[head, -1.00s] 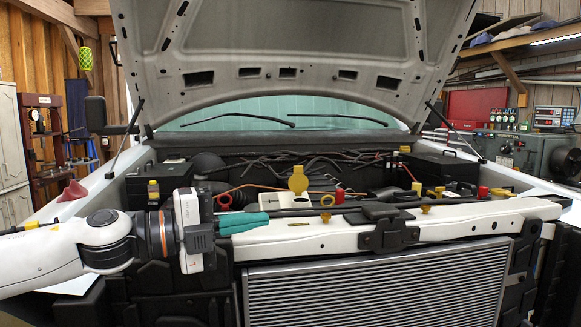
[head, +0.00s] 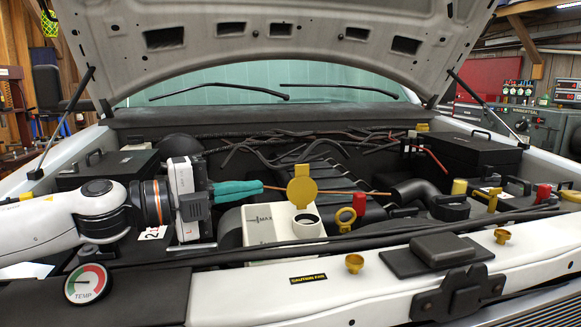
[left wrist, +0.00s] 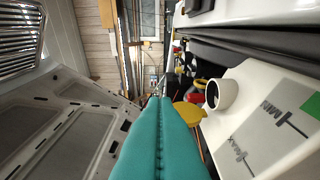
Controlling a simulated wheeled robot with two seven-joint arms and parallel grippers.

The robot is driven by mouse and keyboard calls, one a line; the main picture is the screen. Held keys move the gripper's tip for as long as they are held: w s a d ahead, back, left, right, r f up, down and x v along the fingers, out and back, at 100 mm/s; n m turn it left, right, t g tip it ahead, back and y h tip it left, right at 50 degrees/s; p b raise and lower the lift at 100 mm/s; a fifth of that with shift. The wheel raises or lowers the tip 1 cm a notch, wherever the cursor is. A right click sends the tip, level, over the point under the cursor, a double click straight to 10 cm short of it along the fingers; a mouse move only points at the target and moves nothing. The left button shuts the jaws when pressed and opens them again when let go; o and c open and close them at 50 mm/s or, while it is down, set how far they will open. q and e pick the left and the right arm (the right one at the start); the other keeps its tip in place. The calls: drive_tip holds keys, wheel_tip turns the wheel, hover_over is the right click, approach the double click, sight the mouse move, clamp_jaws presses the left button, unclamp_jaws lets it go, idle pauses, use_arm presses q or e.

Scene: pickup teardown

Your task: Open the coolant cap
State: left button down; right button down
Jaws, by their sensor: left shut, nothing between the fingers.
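The white coolant reservoir (head: 262,240) has a MAX mark on its side, and its white neck (head: 306,224) shows a dark opening. The round yellow coolant cap (head: 301,190) stands upright on edge behind the neck, off the opening. My left gripper (head: 260,187) has teal fingers, shut and empty. They point right, with the tips just left of the cap. A gap to it seems to show. In the left wrist view the shut fingertips (left wrist: 160,98) lie beside the yellow cap (left wrist: 190,115), with the open neck (left wrist: 222,93) further right. My right gripper is out of view.
A yellow ring handle (head: 345,219) and a red cap (head: 359,203) sit right of the neck. The raised hood (head: 270,50) hangs above. A temperature gauge (head: 87,283) is below my left arm. The white front beam (head: 300,293) crosses in front.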

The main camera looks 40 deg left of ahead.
sight(302, 185)
use_arm(q)
drive_tip(key=w+p, duration=0.2)
drive_tip(key=w, duration=0.1)
drive_tip(key=w+d+p, duration=0.1)
drive_tip(key=w+p, duration=0.2)
drive_tip(key=w+d+p, duration=0.1)
drive_tip(key=w+p, duration=0.1)
drive_tip(key=w, duration=0.2)
drive_tip(key=shift+w+r, duration=0.1)
drive_tip(key=shift+w+a, duration=0.25)
drive_tip(key=shift+a, duration=0.15)
drive_tip(key=shift+d, duration=0.1)
